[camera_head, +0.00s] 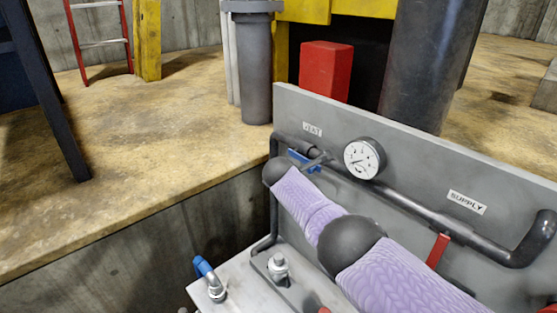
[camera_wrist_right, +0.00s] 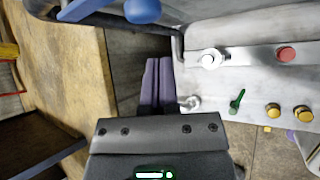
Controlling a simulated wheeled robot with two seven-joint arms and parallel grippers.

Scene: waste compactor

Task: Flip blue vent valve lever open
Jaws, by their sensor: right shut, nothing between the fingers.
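The blue vent valve lever (camera_head: 303,161) sits on the pipe below the VENT label (camera_head: 312,129), at the left end of the grey panel in the head view. My left gripper is out of view.
The panel carries a pressure gauge (camera_head: 364,158), a SUPPLY label (camera_head: 467,202) and a red lever (camera_head: 437,250). A blue-capped switch (camera_head: 204,267) stands on the ledge below. The wrist view shows a red button (camera_wrist_right: 286,54), green switch (camera_wrist_right: 237,100) and yellow knobs.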

